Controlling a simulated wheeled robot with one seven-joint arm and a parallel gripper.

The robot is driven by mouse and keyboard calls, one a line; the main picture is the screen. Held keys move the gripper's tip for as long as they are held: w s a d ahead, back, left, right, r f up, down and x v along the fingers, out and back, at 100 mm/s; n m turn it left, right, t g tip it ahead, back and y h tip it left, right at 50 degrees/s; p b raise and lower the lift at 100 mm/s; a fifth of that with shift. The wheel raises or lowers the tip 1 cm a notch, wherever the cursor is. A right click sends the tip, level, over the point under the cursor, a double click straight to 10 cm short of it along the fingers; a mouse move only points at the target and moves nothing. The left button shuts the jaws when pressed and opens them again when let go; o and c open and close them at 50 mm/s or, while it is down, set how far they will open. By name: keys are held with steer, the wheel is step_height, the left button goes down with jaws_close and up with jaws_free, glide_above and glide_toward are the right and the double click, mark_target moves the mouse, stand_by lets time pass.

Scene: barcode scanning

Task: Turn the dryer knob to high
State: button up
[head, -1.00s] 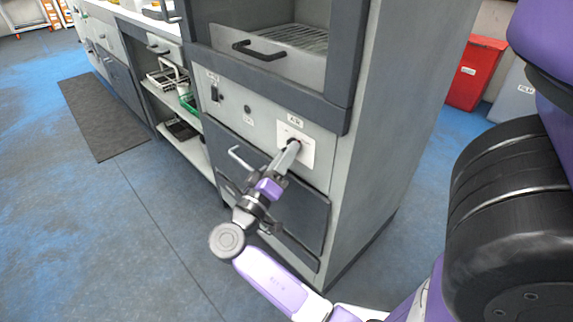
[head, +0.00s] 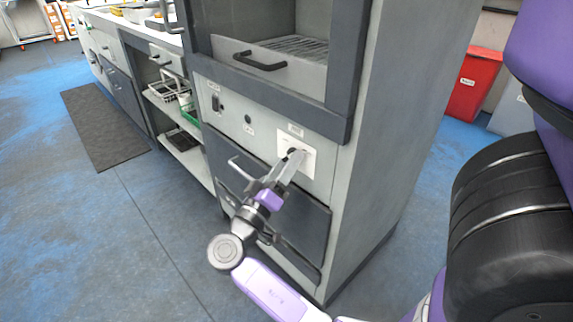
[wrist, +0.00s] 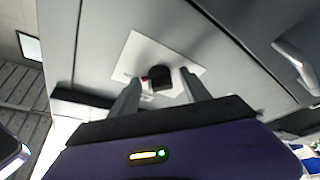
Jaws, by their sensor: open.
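The dryer knob (wrist: 160,78) is a dark round knob on a white square plate (wrist: 133,52) on the grey cabinet front. In the head view the plate (head: 309,160) shows at the right of the control panel, with the knob (head: 292,151) partly hidden by my fingers. My gripper (wrist: 158,92) is open, with one finger on each side of the knob in the wrist view and the knob apart from both. In the head view my gripper (head: 286,172) reaches up to the plate from the front. The knob's markings are too small to read.
A bar handle (head: 242,168) on the lower dark door is close to my wrist on the left. Above is a drawer with a black handle (head: 260,57). A red bin (head: 475,84) stands behind at right.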

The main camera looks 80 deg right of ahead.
steer(key=shift+a, duration=0.1)
steer(key=v, duration=0.7)
steer(key=shift+a+f+p, duration=0.15)
steer(key=shift+a+p, duration=0.1)
steer(key=shift+p, duration=0.15)
steer(key=shift+w, duration=0.15)
